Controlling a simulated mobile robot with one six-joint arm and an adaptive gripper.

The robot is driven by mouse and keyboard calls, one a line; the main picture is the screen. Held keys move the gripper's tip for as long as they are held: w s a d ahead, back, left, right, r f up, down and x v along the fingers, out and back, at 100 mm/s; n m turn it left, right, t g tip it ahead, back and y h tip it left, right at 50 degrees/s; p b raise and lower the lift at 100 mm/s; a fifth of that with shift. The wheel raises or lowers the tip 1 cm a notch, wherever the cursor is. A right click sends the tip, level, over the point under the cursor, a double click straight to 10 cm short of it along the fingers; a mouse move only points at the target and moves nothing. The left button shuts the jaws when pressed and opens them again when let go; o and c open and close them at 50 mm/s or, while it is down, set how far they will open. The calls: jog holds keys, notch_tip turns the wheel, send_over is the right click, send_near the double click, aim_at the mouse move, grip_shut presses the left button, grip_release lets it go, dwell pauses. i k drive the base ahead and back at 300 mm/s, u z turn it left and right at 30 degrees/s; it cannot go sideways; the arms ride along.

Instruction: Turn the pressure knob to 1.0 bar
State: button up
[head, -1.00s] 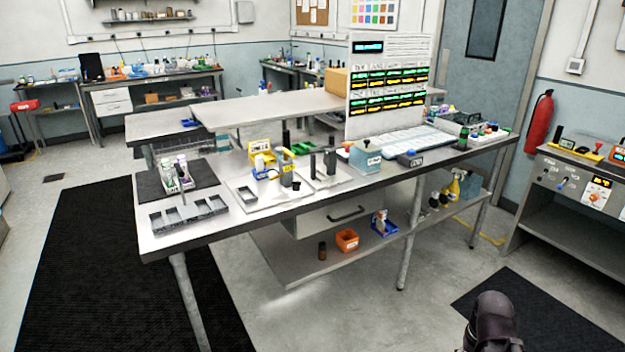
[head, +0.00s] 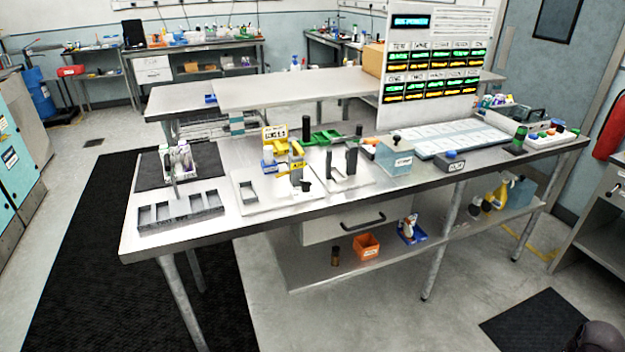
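I cannot make out a pressure knob or a bar reading in the head view. A bench (head: 606,208) at the right edge shows only its left end, and the picture edge cuts off the rest. My gripper is not in view. Only a dark rounded part of my arm shows in the bottom right corner, over the floor and apart from the benches.
A workbench (head: 320,203) with fixtures, small trays and blocks fills the middle. A display board (head: 440,25) stands at its back right. A teal cabinet (head: 15,165) is at the left edge. Black mats (head: 95,250) lie on the floor; grey floor is free in front.

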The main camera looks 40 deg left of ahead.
aim_at(306, 185)
jog(key=u, duration=0.45)
jog(key=i, duration=0.85)
jog(key=u, duration=0.55)
